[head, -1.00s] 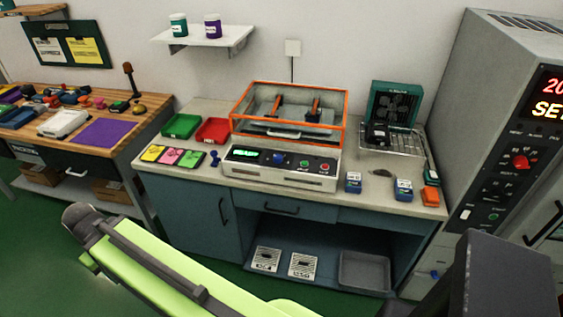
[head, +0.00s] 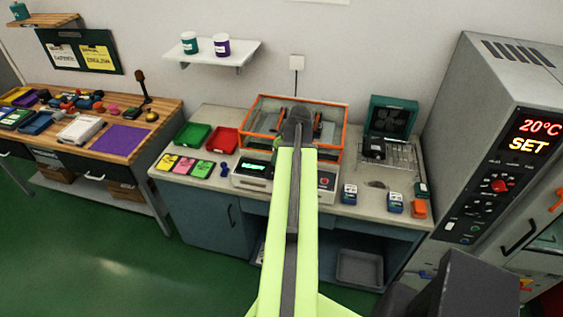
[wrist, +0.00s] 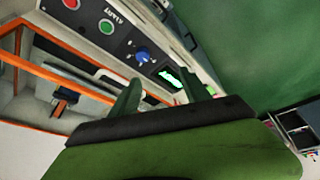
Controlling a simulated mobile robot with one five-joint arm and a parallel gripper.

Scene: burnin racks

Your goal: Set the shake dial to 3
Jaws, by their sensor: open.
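The shaker (head: 252,184) stands on the middle bench, with an orange-framed clear box over its platform. Its front panel has a green-lit display (head: 254,167), also seen in the wrist view (wrist: 170,77). A blue dial (wrist: 143,55) sits beside that display in the wrist view. My arm hides this dial in the head view. The dial's setting is too small to read. My gripper (wrist: 160,88) is open and empty, its two fingers apart and pointing toward the panel near the dial and display. I cannot tell any contact with the dial.
Green (wrist: 106,26) and red (wrist: 71,4) buttons sit along the panel from the dial. The orange frame (wrist: 70,80) lies close to my gripper. Red (head: 223,140) and green (head: 192,136) trays stand left of the shaker. A tall oven (head: 480,130) stands at right.

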